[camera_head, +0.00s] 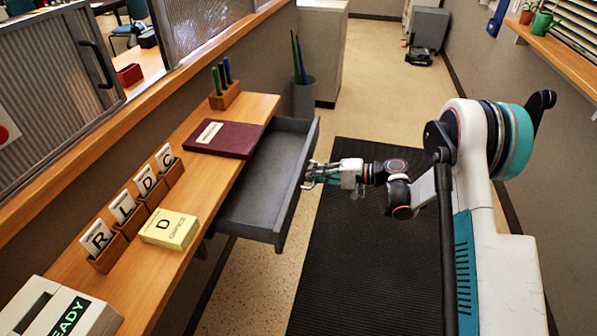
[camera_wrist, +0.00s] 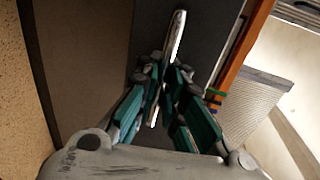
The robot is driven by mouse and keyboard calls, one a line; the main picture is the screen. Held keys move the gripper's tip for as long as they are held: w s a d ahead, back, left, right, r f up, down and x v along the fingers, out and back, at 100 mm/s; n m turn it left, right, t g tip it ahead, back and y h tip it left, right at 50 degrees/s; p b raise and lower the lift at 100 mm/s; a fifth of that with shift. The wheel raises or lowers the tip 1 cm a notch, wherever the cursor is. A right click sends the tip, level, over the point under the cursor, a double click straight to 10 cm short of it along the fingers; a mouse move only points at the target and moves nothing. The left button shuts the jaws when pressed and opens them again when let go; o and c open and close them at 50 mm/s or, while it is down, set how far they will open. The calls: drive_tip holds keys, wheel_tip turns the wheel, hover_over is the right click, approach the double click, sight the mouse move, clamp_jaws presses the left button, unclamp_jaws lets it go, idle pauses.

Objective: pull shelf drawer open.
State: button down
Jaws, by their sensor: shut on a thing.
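The grey shelf drawer (camera_head: 262,180) is pulled well out from under the wooden shelf and looks empty. My gripper (camera_head: 312,174) is at the drawer's front, on its outer side. In the wrist view my gripper (camera_wrist: 166,80) has its teal-sided fingers closed around a thin metal bar handle (camera_wrist: 176,38) on the drawer front. The handle hardly shows in the head view, as the fingers cover it.
A grey bin (camera_head: 303,97) stands behind the drawer. A dark mat (camera_head: 372,250) covers the floor.

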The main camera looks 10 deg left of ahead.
drive_tip(key=shift+d, duration=0.55)
drive_tip(key=c, duration=2)
unclamp_jaws()
drive_tip(key=shift+d, duration=0.1)
drive_tip(key=v, duration=1.1)
drive_tip(key=shift+s+d, duration=0.15)
drive_tip(key=shift+d, duration=0.25)
drive_tip(key=shift+r, duration=0.1)
